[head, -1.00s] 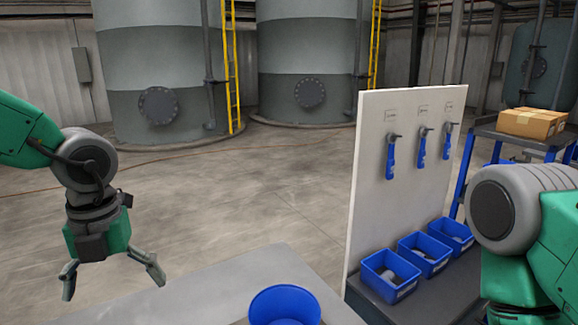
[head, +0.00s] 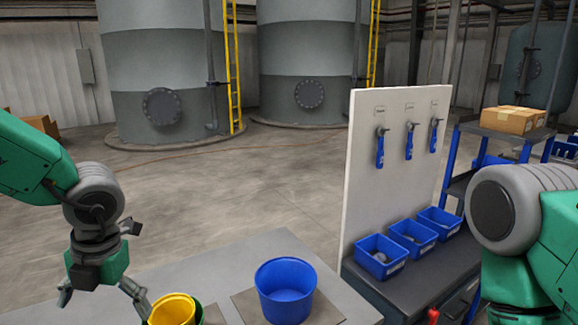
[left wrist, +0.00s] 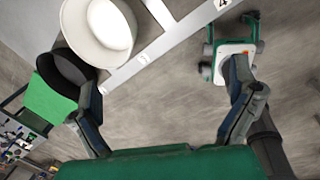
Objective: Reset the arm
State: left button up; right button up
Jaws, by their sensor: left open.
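My left arm comes in from the left in the head view, with its gripper (head: 104,292) hanging fingers down at the near left edge of the grey table. The gripper is open and its jaws look empty. In the left wrist view its two fingers (left wrist: 168,115) are spread wide with floor showing between them. My right arm shows at the right edge of the head view; its gripper is out of view.
A blue bucket (head: 286,290) and a yellow bucket (head: 172,311) stand on the table (head: 225,268). A white panel (head: 362,190) with three blue-handled tools and blue bins (head: 381,257) stands right. A white container (left wrist: 98,28) shows in the wrist view. Open floor lies beyond.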

pick_arm(q)
jog(key=s+a+f+m+t+y, duration=0.1)
jog(key=s+a+f+m+y, duration=0.15)
jog(key=f+m, duration=0.55)
jog(key=s+a+f+m+t+y, duration=0.1)
jog(key=s+a+f+m+t, duration=0.2)
jog(key=f+m, duration=0.55)
jog(key=s+d+f+m+g+h, duration=0.25)
jog(key=s+f+m, duration=0.35)
jog(key=s+m, duration=0.4)
jog(key=s+d+f+m+g+h, duration=0.1)
jog(key=s+d+f+m+h, duration=0.2)
jog(key=s+f+m, duration=0.5)
notch_tip(320, 180, down, 14)
jog(key=d+m+b, duration=0.1)
jog(key=m+b, duration=0.2)
jog(key=b, duration=1.3)
jog(key=shift+w+r, duration=0.2)
jog(key=shift+w, duration=0.05)
pick_arm(e)
notch_tip(320, 180, down, 16)
jog(key=shift+a, duration=0.35)
